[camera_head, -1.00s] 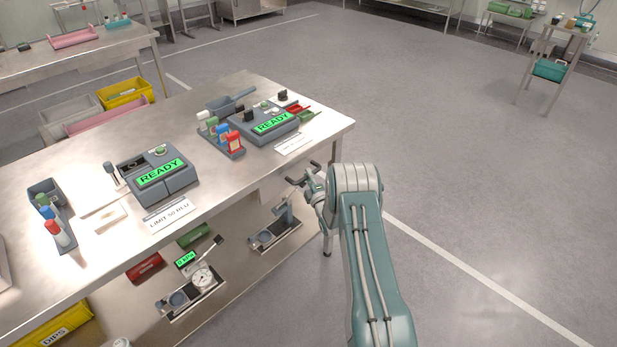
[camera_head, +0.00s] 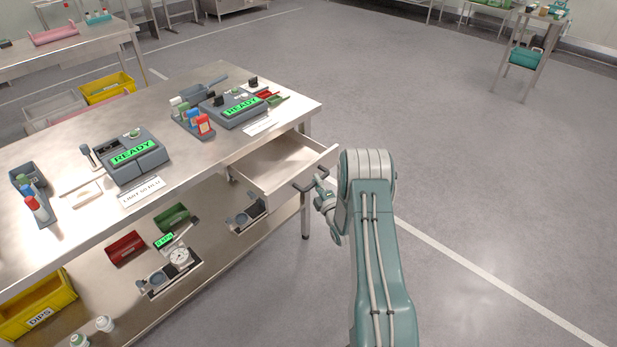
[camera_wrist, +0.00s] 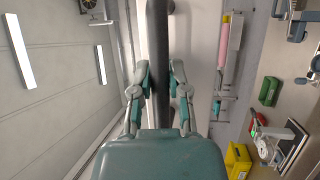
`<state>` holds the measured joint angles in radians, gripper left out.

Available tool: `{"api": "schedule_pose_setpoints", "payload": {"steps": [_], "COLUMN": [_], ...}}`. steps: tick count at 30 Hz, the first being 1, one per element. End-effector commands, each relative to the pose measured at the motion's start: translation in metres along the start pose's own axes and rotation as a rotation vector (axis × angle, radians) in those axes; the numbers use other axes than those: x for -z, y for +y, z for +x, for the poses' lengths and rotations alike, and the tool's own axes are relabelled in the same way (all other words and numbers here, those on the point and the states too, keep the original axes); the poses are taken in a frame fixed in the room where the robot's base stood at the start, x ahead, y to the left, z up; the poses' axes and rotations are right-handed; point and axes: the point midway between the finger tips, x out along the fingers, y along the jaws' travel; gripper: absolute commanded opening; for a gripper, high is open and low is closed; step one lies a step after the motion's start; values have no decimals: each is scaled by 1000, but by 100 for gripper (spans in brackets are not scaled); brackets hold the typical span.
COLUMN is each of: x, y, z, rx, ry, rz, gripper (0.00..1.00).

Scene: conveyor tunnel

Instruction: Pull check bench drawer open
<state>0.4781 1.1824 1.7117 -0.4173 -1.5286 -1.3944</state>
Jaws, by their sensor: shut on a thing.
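The check bench (camera_head: 95,218) is a steel table on the left in the head view. Its drawer (camera_head: 272,165) stands partly out of the bench's right-hand front, and its inside looks empty. My gripper (camera_head: 318,185) is at the drawer's dark bar handle (camera_head: 304,190), at the front right. In the wrist view the dark handle bar (camera_wrist: 157,60) runs between the two fingers of my gripper (camera_wrist: 160,78), which are shut on it. The fingertips are partly hidden by my arm in the head view.
Two READY testers (camera_head: 130,158) (camera_head: 236,108) and tube racks stand on the bench top. The lower shelf holds a gauge (camera_head: 180,258), red and green bins and a yellow DIPS crate (camera_head: 38,305). The floor (camera_head: 470,180) to the right is clear.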

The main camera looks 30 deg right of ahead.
Motion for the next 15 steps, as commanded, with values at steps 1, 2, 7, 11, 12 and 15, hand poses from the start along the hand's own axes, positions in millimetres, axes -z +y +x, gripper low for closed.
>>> {"api": "schedule_pose_setpoints", "payload": {"steps": [1, 2, 7, 11, 12, 15], "x": [0, -1, -1, -1, -1, -1], "y": [-5, -4, -4, -4, -4, -5], "z": [-6, -8, -10, -10, -10, -10], "rx": [16, 15, 15, 16, 16, 17], "ry": [-1, 0, 2, 2, 2, 2], "rz": [4, 4, 4, 5, 5, 5], "gripper": [0, 0, 0, 0, 0, 35]}}
